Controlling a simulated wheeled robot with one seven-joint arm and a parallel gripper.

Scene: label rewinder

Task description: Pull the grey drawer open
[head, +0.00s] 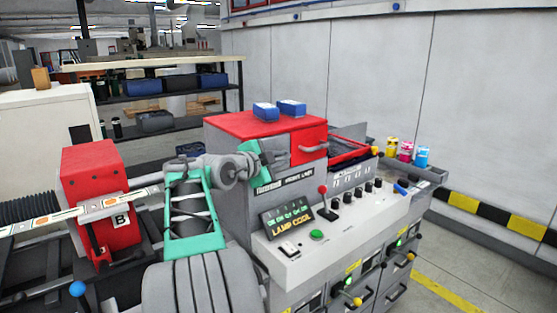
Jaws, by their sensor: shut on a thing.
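The machine has a red-topped housing (250,124). A grey drawer front (287,157) shows as a small grey face on its front side, left of a red front (311,145) with a pale bar handle. My gripper (274,153), with its green body, is at the grey face, shut at its handle. The fingertips and the handle between them are small and mostly hidden, and I cannot tell how far the drawer stands out.
A sloped control panel (322,234) with a red-knobbed lever (323,190) and a lamp display (287,218) lies below and right of my gripper. A red block (88,170) stands left of my arm. Two blue boxes (291,106) sit on the red top.

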